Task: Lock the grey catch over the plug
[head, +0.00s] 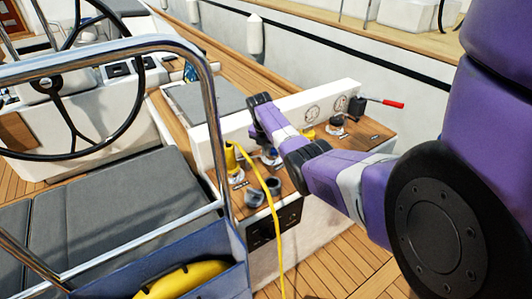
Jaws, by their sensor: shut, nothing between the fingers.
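A yellow plug (232,156) with a yellow cable (272,205) stands upright at the left end of the wooden console top. A pale fitting (238,178) is at its foot. I cannot make out a grey catch for certain; two dark grey cup-shaped parts (255,197) sit just right of and in front of the plug. My gripper (256,138) is small and dark, mostly hidden by my own wrist. It appears shut and empty, a little right of the plug and apart from it.
Right along the console are a blue fitting (270,157), a yellow one (308,134) and a black winch-like part (340,122) with a red-tipped lever (392,104). A chrome rail (212,100) and steering wheel (128,110) stand left. The deck (345,265) in front looks clear.

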